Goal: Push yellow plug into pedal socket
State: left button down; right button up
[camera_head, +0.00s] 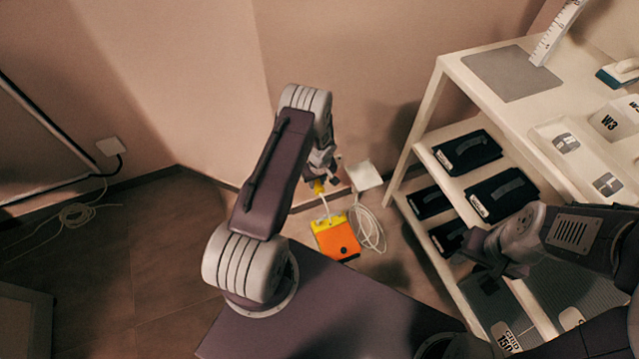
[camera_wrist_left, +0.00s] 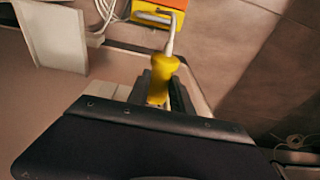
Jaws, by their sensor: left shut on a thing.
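The yellow plug (camera_head: 318,187) is in the jaws of my left gripper (camera_head: 322,178), low near the wall corner. In the left wrist view the yellow plug (camera_wrist_left: 161,72) stands out of the shut jaws (camera_wrist_left: 160,95), its white cable curving up from its end. The orange pedal with a yellow end (camera_head: 337,240) lies on the floor below the plug; its edge shows in the left wrist view (camera_wrist_left: 158,12). A white box (camera_head: 363,175) sits by the wall, right of the gripper; I cannot make out a socket opening. My right gripper (camera_head: 487,258) is dark and blurred beside the shelf.
A coiled white cable (camera_head: 368,232) lies beside the pedal. A white shelf unit (camera_head: 447,215) with black cases stands at the right, its post close to the white box. Another wall box (camera_head: 107,146) with a cable is at the left. The left floor is mostly clear.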

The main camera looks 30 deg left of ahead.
aim_at(317, 182)
pick_arm(q)
jog(key=shift+w+a, duration=0.3)
jog(key=shift+a, duration=0.05)
dwell(2.1)
jog(key=shift+w+a, duration=0.3)
jog(key=shift+a, duration=0.05)
dwell(0.4)
jog(key=c, duration=1.1)
grip_release()
jog(key=shift+o, duration=0.2)
jog(key=shift+r, duration=0.1)
jog(key=r+p, duration=0.1)
jog(key=r, duration=0.2)
jog(key=r+p, duration=0.1)
jog(key=r, duration=0.1)
jog(key=d+r+p, duration=0.1)
jog(key=r, duration=0.2)
jog(key=shift+s+r+p, duration=0.35)
jog(key=shift+s+p, duration=0.05)
